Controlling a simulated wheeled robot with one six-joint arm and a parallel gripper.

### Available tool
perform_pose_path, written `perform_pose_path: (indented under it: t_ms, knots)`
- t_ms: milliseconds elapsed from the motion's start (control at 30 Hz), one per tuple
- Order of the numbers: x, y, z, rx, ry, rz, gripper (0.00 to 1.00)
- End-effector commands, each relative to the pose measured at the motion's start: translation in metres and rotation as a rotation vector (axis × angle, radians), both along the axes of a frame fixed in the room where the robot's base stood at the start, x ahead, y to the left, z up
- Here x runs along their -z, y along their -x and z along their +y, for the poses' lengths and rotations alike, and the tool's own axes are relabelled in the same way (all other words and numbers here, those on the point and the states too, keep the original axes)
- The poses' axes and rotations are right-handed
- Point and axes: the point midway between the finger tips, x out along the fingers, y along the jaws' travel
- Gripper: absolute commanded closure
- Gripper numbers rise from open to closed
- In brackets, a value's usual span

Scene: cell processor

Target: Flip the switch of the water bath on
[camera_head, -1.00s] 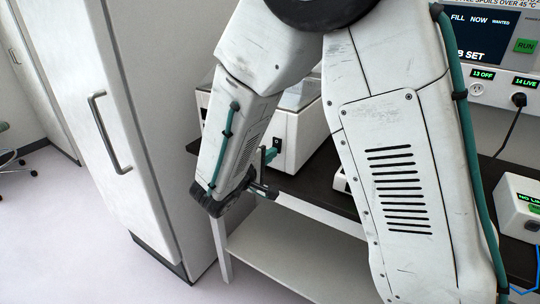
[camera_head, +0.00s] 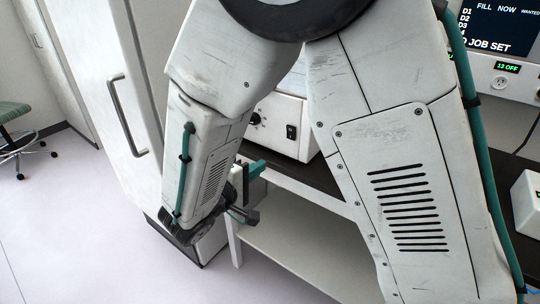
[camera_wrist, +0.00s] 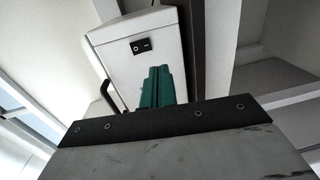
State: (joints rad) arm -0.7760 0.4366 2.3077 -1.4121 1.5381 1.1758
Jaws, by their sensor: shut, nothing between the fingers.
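The water bath (camera_head: 271,112) is a white box on the dark bench, partly hidden behind my arm in the head view. Its black rocker switch (camera_head: 291,131) is on the front face, to the right of a dark knob (camera_head: 255,118). In the wrist view the water bath (camera_wrist: 165,68) is ahead, with the switch (camera_wrist: 142,45) showing above the fingertips. My gripper (camera_head: 257,169) has green fingers, shut and empty, lower and left of the switch in the head view. The fingers (camera_wrist: 157,84) are together in the wrist view, apart from the switch. The switch's position is too small to tell.
A tall white cabinet (camera_head: 95,60) with a grey handle stands at left, and a green chair (camera_head: 14,112) beyond it. A lower shelf (camera_head: 300,262) is under the bench. A screen panel (camera_head: 498,30) and a white box (camera_head: 527,205) are at right. Floor at lower left is clear.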

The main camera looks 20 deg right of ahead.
Motion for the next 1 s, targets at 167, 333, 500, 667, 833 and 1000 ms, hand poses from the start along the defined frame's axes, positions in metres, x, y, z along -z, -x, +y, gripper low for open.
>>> perform_pose_path:
  t_ms: [167,333,500,667,833,1000]
  knots:
    - [0.002,0.011,0.015,0.0,0.001,-0.001,1.0]
    - [0.003,0.014,0.018,0.001,-0.001,-0.001,1.0]
    - [0.003,0.013,0.018,0.001,-0.001,-0.001,1.0]
    - [0.003,0.013,0.018,0.001,-0.001,-0.001,1.0]
    - [0.004,0.014,0.017,-0.002,0.031,0.058,1.0]
    - [0.023,0.043,0.0,0.09,0.064,0.308,1.0]
